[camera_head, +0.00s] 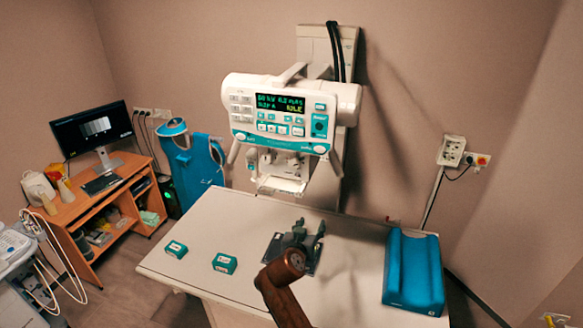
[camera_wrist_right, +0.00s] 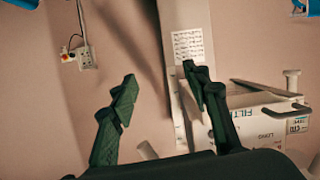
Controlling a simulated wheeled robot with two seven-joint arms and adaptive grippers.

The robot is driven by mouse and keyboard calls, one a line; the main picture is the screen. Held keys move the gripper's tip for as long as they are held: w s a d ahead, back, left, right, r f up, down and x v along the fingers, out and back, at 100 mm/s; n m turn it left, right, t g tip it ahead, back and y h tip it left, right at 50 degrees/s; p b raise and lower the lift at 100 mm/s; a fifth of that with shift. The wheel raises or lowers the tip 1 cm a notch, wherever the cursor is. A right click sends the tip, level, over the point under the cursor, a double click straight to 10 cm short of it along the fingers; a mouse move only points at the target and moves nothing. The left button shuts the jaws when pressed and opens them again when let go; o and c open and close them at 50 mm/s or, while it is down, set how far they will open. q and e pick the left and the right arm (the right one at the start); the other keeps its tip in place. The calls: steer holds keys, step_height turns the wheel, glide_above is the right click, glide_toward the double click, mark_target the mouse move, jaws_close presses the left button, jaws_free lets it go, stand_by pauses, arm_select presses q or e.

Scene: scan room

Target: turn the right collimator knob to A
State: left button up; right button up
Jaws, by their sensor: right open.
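The white and teal X-ray head (camera_head: 290,110) stands at the back of the table, its screen lit with green and yellow text. The collimator (camera_head: 283,172) hangs under its panel. Its knobs are too small to tell apart, and I cannot read their setting. My right gripper (camera_head: 310,228) is over the table, in front of the collimator and a little right of it, apart from it. In the right wrist view the right gripper (camera_wrist_right: 160,80) is open and empty. A white box with printed lettering (camera_wrist_right: 255,118) is beyond its right finger. My left gripper is not in view.
The pale table (camera_head: 350,285) bears two small teal blocks (camera_head: 223,263) (camera_head: 176,249), a dark plate (camera_head: 274,247) partly behind my gripper, and a blue cushion (camera_head: 412,272) at right. A desk with a monitor (camera_head: 93,130) stands left. A wall socket (camera_head: 452,150) is at right.

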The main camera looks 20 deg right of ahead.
mark_target(293, 166)
steer(key=w+a+r+t+h, duration=0.1)
steer(key=a+r, duration=0.2)
steer(key=r, duration=0.3)
steer(key=w+a+r+m+t, duration=0.1)
steer(key=w+a+r, duration=0.1)
steer(key=r, duration=0.3)
steer(key=w+a+r+t+h, duration=0.1)
steer(key=a+r, duration=0.2)
steer(key=r, duration=0.3)
steer(key=p+x, duration=0.1)
steer(key=x, duration=0.1)
steer(key=p+x, duration=0.1)
steer(key=x, duration=0.1)
steer(key=p+x, duration=0.1)
steer(key=x, duration=0.1)
steer(key=shift+w+d+r, duration=0.15)
steer(key=shift+w+r, duration=0.1)
steer(key=shift+r, duration=0.15)
steer(key=shift+w+d+f+p, duration=0.15)
steer(key=shift+w+d+p, duration=0.2)
steer(key=shift+w, duration=0.2)
steer(key=shift+c, duration=0.4)
steer(key=c, duration=1.1)
